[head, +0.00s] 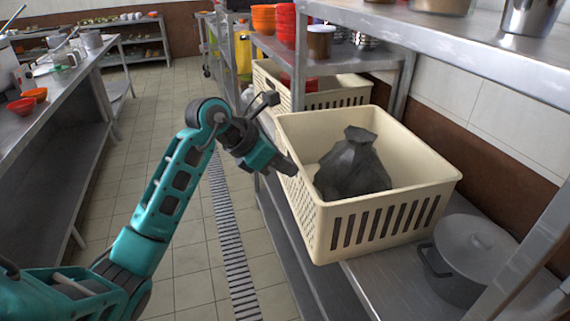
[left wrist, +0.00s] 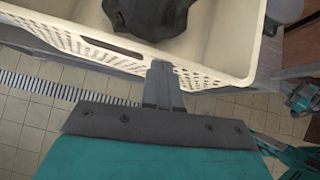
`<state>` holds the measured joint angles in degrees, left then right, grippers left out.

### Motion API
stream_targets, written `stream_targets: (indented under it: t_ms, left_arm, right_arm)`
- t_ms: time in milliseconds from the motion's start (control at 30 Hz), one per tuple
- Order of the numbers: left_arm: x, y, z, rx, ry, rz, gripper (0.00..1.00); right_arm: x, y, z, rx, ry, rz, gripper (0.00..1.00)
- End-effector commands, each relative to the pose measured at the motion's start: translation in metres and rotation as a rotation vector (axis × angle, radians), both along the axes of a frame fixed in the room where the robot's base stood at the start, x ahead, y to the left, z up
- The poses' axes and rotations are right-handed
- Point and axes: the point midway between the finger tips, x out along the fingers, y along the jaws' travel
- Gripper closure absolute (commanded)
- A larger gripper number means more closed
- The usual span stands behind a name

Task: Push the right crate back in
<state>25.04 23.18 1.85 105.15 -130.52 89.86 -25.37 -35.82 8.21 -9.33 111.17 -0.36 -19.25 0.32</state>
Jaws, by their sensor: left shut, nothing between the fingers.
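The nearer, right crate (head: 385,222) is cream plastic with slotted and perforated walls. It sits on the lower shelf, its aisle-side wall out past the shelf edge, and holds a dark tied bag (head: 352,165). My left gripper (head: 287,164) is shut and empty, its tips at the top of the crate's aisle-side wall. In the left wrist view, the shut fingers (left wrist: 159,75) reach the perforated crate wall (left wrist: 205,76); they look touching or nearly so. The bag also shows there (left wrist: 148,15).
A second cream crate (head: 337,96) stands farther along the shelf. A grey lidded pot (head: 470,255) is close to the crate's right side. The upper shelf (head: 450,38) hangs above the back. The tiled aisle (head: 190,255) is open; a counter (head: 50,110) stands left.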

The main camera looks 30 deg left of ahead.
Motion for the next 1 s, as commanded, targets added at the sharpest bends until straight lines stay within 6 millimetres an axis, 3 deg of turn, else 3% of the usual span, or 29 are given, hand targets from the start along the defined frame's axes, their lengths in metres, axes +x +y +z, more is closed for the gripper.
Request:
stream_targets:
  t_ms: [233, 700, 1000]
  left_arm:
    - [0.010, -0.008, 0.001, 0.000, -0.001, -0.002, 1.00]
    - [0.077, -0.063, 0.000, -0.002, 0.001, 0.001, 1.00]
    - [0.082, -0.067, -0.001, -0.001, 0.002, 0.001, 1.00]
  right_arm:
    - [0.000, 0.000, -0.001, 0.000, 0.000, 0.000, 1.00]
    - [0.000, 0.000, -0.008, 0.000, -0.001, 0.000, 1.00]
    - [0.000, 0.000, -0.008, 0.000, -0.001, 0.000, 1.00]
